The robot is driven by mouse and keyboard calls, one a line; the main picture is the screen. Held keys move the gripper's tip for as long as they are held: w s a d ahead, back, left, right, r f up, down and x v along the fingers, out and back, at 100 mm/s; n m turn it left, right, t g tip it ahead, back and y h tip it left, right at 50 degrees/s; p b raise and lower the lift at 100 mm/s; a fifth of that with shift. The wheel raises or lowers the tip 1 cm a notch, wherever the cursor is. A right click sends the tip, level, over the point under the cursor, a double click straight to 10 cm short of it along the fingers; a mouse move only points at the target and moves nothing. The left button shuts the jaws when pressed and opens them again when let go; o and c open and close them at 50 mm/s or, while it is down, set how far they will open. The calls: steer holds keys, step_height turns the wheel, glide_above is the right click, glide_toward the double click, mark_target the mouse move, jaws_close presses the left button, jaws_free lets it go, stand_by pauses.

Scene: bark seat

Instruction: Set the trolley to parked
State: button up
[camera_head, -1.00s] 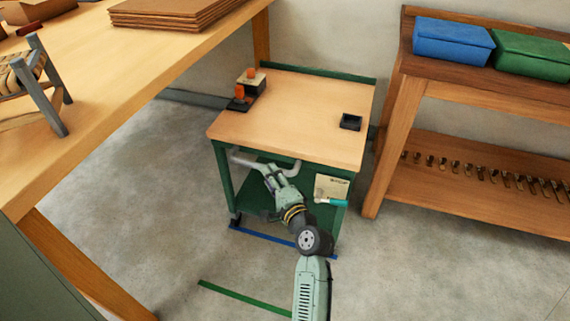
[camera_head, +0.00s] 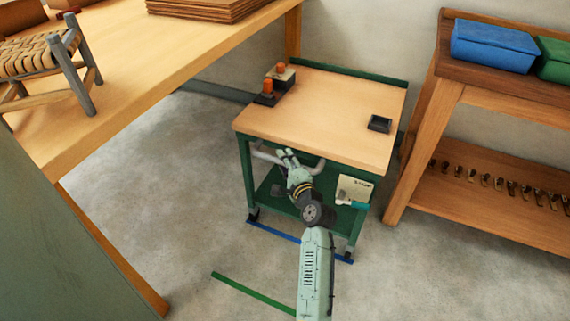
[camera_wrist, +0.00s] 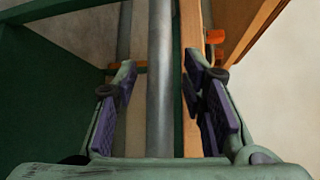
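The trolley (camera_head: 335,110) has a wooden top and a green frame with a lower shelf. It stands beyond a blue floor line (camera_head: 273,231), its front wheels close to it. A grey bar handle (camera_head: 262,154) runs along its front, under the top. A teal-ended lever (camera_head: 352,204) sits by a small pale card (camera_head: 354,189) at the front right. My gripper (camera_head: 287,158) is at the handle. In the wrist view the grey bar (camera_wrist: 160,90) passes between my open fingers (camera_wrist: 160,100), with gaps on both sides.
A green floor line (camera_head: 252,293) lies nearer me. A wooden bench (camera_head: 215,45) stands left and a rack (camera_head: 418,140) with blue and green boxes stands right. Orange-topped blocks (camera_head: 268,87) and a small black tray (camera_head: 380,123) are on the trolley. Floor between is clear.

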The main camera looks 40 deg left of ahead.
steer(key=shift+c, duration=0.4)
jaws_close()
stand_by(0.5)
